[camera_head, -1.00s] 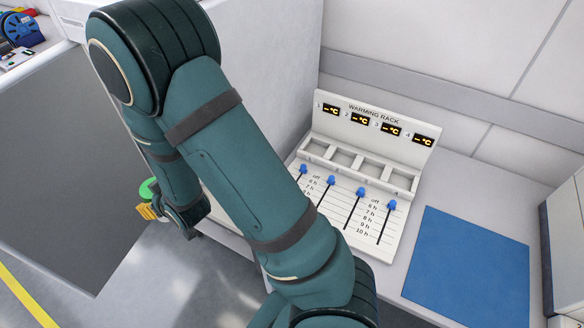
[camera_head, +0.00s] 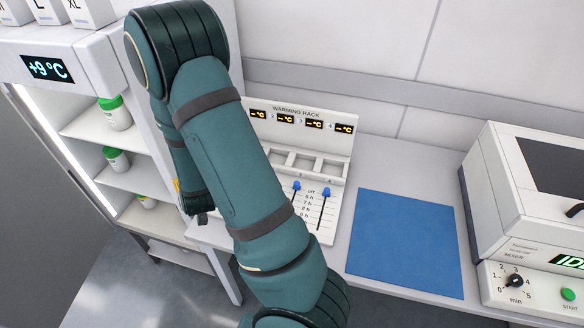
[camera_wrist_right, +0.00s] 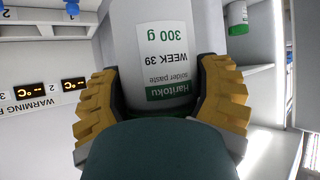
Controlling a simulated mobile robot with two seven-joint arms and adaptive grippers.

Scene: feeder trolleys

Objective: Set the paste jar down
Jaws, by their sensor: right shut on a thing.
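The paste jar (camera_wrist_right: 165,45) is white with a green and white label reading "Haritoku solder paste", "WEEK 39" and "300 g". In the right wrist view it sits between the yellow pads of my right gripper (camera_wrist_right: 160,82), which is shut on it. It is held in the air in front of the shelves. In the head view my right arm hides the jar and nearly all of the gripper. The warming rack (camera_head: 335,158) stands on the bench, its visible compartments empty. A blue mat (camera_head: 405,243) lies right of it. My left gripper is out of view.
An open lit cabinet (camera_head: 75,52) at the left shows +9 °C and holds green-lidded jars (camera_head: 117,112) on its shelves. A mixer (camera_head: 540,245) stands at the right end of the bench. The blue mat is bare. My right arm covers the rack's left part.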

